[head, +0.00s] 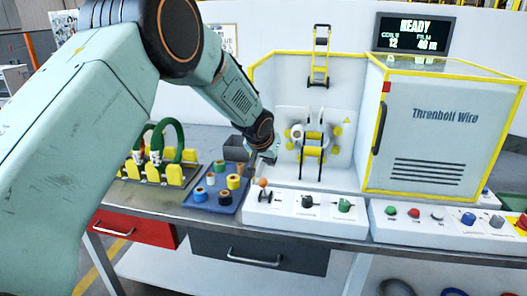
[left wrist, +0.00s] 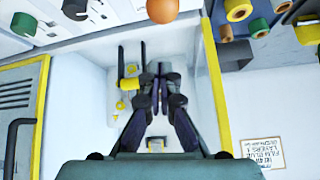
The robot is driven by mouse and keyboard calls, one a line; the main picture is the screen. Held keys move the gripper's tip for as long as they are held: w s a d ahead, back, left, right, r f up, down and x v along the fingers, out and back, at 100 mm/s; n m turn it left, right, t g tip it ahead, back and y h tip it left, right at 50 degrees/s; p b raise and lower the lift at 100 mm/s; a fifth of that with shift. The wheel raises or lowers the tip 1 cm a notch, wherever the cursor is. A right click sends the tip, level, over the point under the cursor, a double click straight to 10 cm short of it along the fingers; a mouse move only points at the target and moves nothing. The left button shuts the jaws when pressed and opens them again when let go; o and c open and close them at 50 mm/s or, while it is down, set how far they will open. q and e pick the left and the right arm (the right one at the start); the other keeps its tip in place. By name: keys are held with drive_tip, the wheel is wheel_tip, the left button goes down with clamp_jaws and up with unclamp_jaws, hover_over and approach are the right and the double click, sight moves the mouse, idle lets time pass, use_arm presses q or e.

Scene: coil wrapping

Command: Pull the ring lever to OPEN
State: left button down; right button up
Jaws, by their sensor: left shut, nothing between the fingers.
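A lever with an orange ball knob (head: 262,182) stands at the left end of the white control box at the front of the machine. The ball also shows at the top edge of the left wrist view (left wrist: 162,10). Its label is too small to read. My left gripper (head: 268,158) is just behind and above the ball, apart from it. In the left wrist view its dark fingers (left wrist: 160,72) are together and empty. The ring fixture (head: 312,137) with yellow parts sits on the machine's back panel, right of the gripper. My right gripper is not in view.
Black (head: 308,202) and green (head: 345,205) knobs stand right of the lever. A blue tray (head: 225,205) of coloured spools and a rack with green cables (head: 165,165) lie left. The yellow-edged cabinet (head: 440,140) stands right. A screen (head: 412,33) reads READY.

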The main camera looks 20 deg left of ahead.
use_arm(q)
drive_tip(key=s+d+r+b, duration=0.1)
drive_tip(key=s+r+b, duration=0.2)
drive_tip(key=s+r, duration=0.2)
drive_tip(key=s, duration=0.3)
drive_tip(key=shift+s+d+r+b, duration=0.2)
drive_tip(key=shift+s+r+b, duration=0.1)
drive_tip(key=shift+s+b, duration=0.05)
drive_tip(key=shift+w+f, duration=0.1)
drive_tip(key=shift+w, duration=0.05)
